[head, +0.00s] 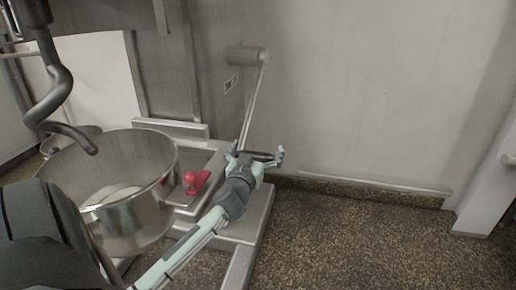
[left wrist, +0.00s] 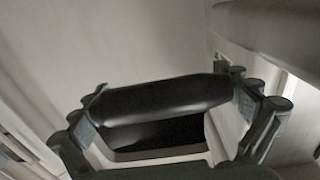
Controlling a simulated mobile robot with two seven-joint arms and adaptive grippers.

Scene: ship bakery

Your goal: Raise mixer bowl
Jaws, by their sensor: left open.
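The steel mixer bowl (head: 130,220) stands at the left in the head view, with something pale inside, below the grey dough hook (head: 55,85). A crank lever (head: 254,100) hangs from a round hub on the mixer's side and ends in a black handle (head: 262,158). My left gripper (head: 259,153) is at this handle, fingers apart on either side of it. In the left wrist view the black handle (left wrist: 165,97) lies crosswise between the open fingers of the left gripper (left wrist: 168,88); contact cannot be told. My right gripper is not in view.
The mixer column (head: 185,60) rises behind the bowl. A red knob (head: 192,180) sits on the mixer base (head: 262,205) beside the bowl. A pale wall (head: 380,90) stands behind the crank. The speckled floor (head: 360,240) at the right is clear.

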